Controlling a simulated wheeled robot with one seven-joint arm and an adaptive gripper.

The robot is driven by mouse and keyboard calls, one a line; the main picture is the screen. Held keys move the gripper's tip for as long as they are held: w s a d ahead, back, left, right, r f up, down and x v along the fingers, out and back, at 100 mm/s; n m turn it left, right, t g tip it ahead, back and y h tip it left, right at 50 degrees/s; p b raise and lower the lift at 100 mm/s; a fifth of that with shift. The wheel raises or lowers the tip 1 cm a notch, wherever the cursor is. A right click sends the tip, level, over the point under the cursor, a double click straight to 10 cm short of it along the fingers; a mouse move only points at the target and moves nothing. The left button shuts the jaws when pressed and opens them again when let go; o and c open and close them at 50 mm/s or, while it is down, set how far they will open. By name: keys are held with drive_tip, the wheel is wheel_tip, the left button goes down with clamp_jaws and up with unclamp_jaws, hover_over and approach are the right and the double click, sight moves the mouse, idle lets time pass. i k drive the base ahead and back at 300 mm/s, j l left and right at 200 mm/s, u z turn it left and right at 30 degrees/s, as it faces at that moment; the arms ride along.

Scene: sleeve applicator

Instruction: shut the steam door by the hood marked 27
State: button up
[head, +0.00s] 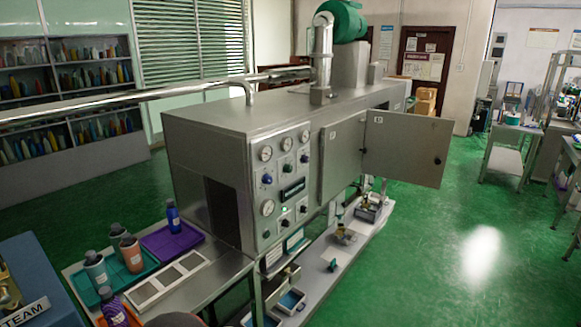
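A long grey steel machine (250,110) stands in the middle of the view. On its right side a flat grey door (405,148) stands swung wide open, sticking out to the right, with a dark knob near its free edge and a small white tag near its hinge side. Left of it, another grey panel (341,160) lies nearly flush with the machine and bears a small white tag. Both tags are too small to read, and I cannot make out a 27 anywhere. My gripper is not in view.
A control panel (284,185) with gauges and knobs faces front. A low shelf (345,240) with valves runs below the doors. A table with bottles, a teal tray (125,262) and a purple tray (172,243) is at front left. Green floor (470,225) at right is clear.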

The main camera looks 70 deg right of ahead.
sight(401, 147)
drive_tip(key=z, duration=3.1)
drive_tip(key=i, duration=0.7)
drive_tip(key=i+l, duration=0.15)
drive_tip(key=i, duration=0.6)
drive_tip(key=i+u, duration=0.1)
drive_tip(key=i, duration=0.6)
